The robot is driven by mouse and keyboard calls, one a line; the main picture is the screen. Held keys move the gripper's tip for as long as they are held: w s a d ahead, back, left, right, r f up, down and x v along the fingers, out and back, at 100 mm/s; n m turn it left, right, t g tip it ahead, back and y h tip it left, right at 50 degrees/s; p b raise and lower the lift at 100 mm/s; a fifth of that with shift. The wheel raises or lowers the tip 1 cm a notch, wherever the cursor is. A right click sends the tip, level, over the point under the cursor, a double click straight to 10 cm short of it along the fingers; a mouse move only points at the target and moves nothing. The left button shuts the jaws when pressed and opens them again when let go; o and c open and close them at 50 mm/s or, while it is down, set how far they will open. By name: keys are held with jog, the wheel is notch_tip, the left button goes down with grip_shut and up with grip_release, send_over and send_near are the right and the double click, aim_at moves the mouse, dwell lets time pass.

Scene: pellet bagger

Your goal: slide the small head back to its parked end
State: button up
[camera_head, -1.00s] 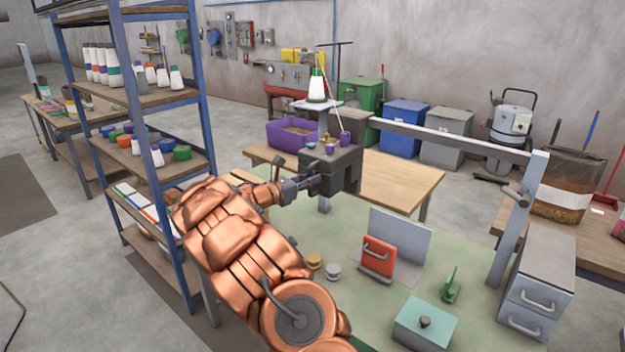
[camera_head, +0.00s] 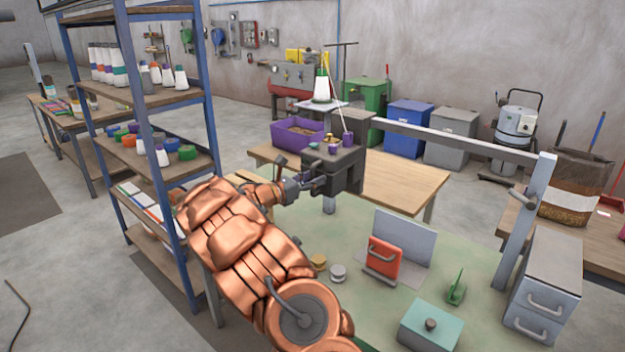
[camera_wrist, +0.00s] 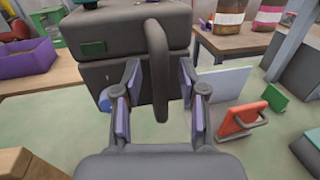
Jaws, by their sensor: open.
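The small head is a dark grey block (camera_head: 347,172) at the left end of a grey horizontal rail (camera_head: 455,143) in the head view. In the wrist view the head (camera_wrist: 120,35) fills the upper middle, with a dark curved handle (camera_wrist: 157,60) standing out from its front. My gripper (camera_head: 308,184) is at the head's left side in the head view. In the wrist view my gripper (camera_wrist: 160,88) is open, its purple-padded fingers on either side of the handle, with gaps visible. Whether the fingertips touch the head cannot be told.
The rail ends at a grey post (camera_head: 524,220) on the right. The green bench holds a red handled block (camera_head: 384,260), a teal box (camera_head: 428,325) and small knobs. A blue-framed shelf (camera_head: 207,110) stands close left of my arm. A purple bin (camera_head: 297,135) is behind.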

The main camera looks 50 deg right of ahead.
jog(key=v, duration=1.2)
dwell(0.5)
jog(key=s+a+r+m+g+y, duration=0.1)
jog(key=s+a+m+y, duration=0.4)
jog(key=s, duration=0.4)
jog(key=s+a+r+m+y, duration=0.1)
jog(key=s+a+m+y, duration=0.1)
jog(key=s+a+m, duration=0.55)
jog(key=s+a+f+m+t+y, duration=0.1)
jog(key=s+a+f+y, duration=0.1)
jog(key=s+a, duration=0.3)
jog(key=s+a+f+t+y, duration=0.1)
jog(key=s+a+f+y, duration=0.2)
jog(key=a, duration=1.1)
jog(key=s+a+f+m+t+y, duration=0.1)
jog(key=s+a+f+y, duration=0.2)
jog(key=s+a+y, duration=0.2)
jog(key=s+a, duration=0.3)
jog(key=a, duration=0.2)
jog(key=shift+a+m+t, duration=0.2)
jog(key=shift+m+t, duration=0.1)
jog(key=shift+m, duration=0.05)
